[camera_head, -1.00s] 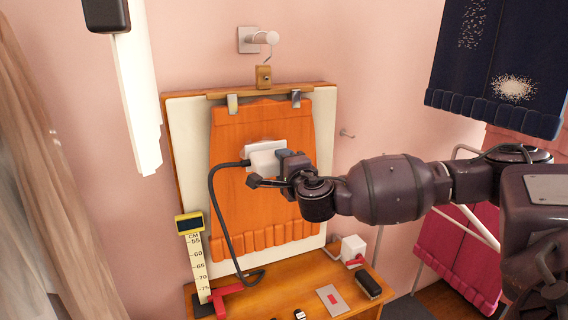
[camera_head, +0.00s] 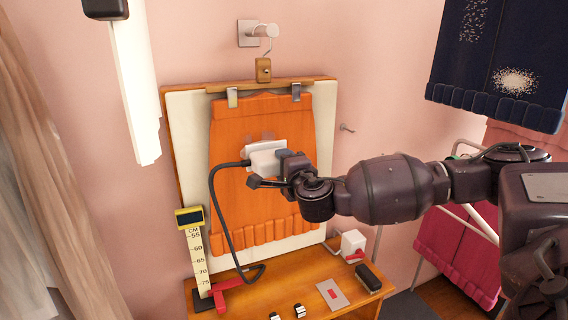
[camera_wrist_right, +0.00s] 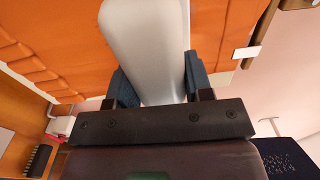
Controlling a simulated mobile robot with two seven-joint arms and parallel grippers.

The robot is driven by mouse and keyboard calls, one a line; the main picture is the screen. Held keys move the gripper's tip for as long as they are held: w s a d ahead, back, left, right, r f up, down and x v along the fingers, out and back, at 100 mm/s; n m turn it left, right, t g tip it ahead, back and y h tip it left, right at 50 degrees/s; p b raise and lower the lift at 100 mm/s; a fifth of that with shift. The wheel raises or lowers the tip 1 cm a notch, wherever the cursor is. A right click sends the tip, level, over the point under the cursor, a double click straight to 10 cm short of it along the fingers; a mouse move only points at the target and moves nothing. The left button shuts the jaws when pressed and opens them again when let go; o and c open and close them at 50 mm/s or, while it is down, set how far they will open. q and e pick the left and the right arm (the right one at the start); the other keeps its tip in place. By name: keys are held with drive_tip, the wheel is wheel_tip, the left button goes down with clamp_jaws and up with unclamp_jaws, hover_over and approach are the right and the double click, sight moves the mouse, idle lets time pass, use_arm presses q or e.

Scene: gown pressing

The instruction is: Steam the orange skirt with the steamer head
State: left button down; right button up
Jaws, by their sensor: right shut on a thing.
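The orange skirt (camera_head: 240,200) hangs from two clips on a hanger, flat in front of a pale padded board (camera_head: 188,130). My right gripper (camera_head: 284,163) is shut on the white steamer head (camera_head: 263,156), which is in front of the skirt's middle. Whether it touches the cloth is unclear. A dark hose (camera_head: 214,205) runs from the head down to the table. The right wrist view shows the steamer head (camera_wrist_right: 150,45) between the two dark fingers, with the skirt (camera_wrist_right: 50,45) close behind. A faint grey haze shows just above the head. My left gripper is not seen.
A wooden table (camera_head: 270,292) below holds a brush (camera_head: 369,278), a grey plate (camera_head: 331,294) and a white box (camera_head: 352,243). A centimetre ruler (camera_head: 198,262) stands at its left. A navy garment (camera_head: 497,70) hangs at upper right.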

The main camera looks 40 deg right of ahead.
drive_tip(key=shift+f, duration=0.65)
drive_tip(key=shift+f+b, duration=0.65)
drive_tip(key=shift+f, duration=0.5)
drive_tip(key=shift+f, duration=0.7)
drive_tip(key=shift+f+b, duration=0.45)
drive_tip(key=shift+f, duration=0.25)
drive_tip(key=shift+f, duration=0.2)
drive_tip(key=shift+f, duration=0.25)
drive_tip(key=shift+f+b, duration=0.5)
drive_tip(key=shift+f, duration=0.55)
drive_tip(key=shift+f, duration=0.6)
drive_tip(key=shift+f+b, duration=0.3)
drive_tip(key=shift+f, duration=0.25)
